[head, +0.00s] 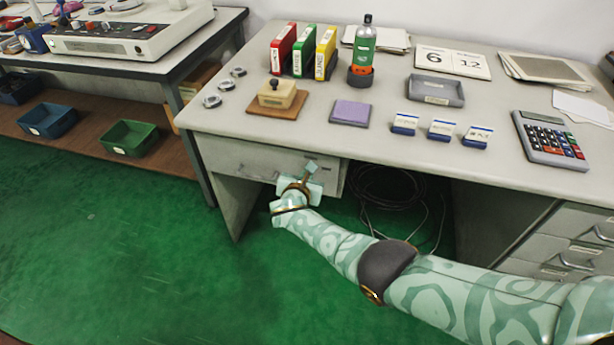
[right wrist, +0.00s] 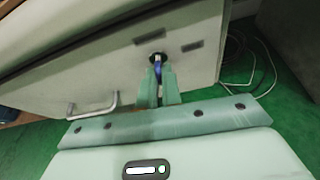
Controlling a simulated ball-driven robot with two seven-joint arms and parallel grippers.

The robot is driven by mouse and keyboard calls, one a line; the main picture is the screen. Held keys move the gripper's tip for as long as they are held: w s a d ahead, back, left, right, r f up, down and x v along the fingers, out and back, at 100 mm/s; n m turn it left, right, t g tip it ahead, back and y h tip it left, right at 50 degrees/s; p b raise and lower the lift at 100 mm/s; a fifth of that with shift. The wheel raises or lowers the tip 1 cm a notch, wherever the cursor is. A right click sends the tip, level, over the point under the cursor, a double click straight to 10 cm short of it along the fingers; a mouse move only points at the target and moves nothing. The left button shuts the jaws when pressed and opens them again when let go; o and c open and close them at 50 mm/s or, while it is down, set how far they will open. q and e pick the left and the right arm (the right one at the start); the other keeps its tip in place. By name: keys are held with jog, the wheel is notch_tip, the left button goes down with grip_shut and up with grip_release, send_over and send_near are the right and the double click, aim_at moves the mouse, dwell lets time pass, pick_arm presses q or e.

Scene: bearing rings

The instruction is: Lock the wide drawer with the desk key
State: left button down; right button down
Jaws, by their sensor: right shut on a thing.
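The drawer front (head: 250,160) is a pale grey panel under the left part of the desk top. It looks shut, though my arm hides part of it. In the right wrist view the drawer front (right wrist: 105,70) has a metal handle (right wrist: 90,107) and a dark round lock (right wrist: 157,56). My right gripper (head: 308,176) is at the right part of this front. In the right wrist view its fingers (right wrist: 158,88) are shut on the blue key (right wrist: 158,70), whose tip is at the lock. I cannot tell how deep the key sits or how it is turned. My left gripper is not in view.
The desk top (head: 300,140) above holds binders, a stamp on a block, a purple pad (head: 350,113), a grey tray (head: 437,90) and a calculator (head: 549,139). Coiled cables (head: 390,190) lie under the desk. A drawer pedestal (head: 560,250) stands at the right. Green floor is free at left.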

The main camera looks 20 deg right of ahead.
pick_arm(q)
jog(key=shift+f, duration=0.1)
pick_arm(e)
jog(key=shift+n, duration=0.4)
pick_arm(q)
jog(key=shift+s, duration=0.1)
pick_arm(e)
jog(key=shift+g, duration=0.3)
jog(key=c, duration=1.6)
grip_release()
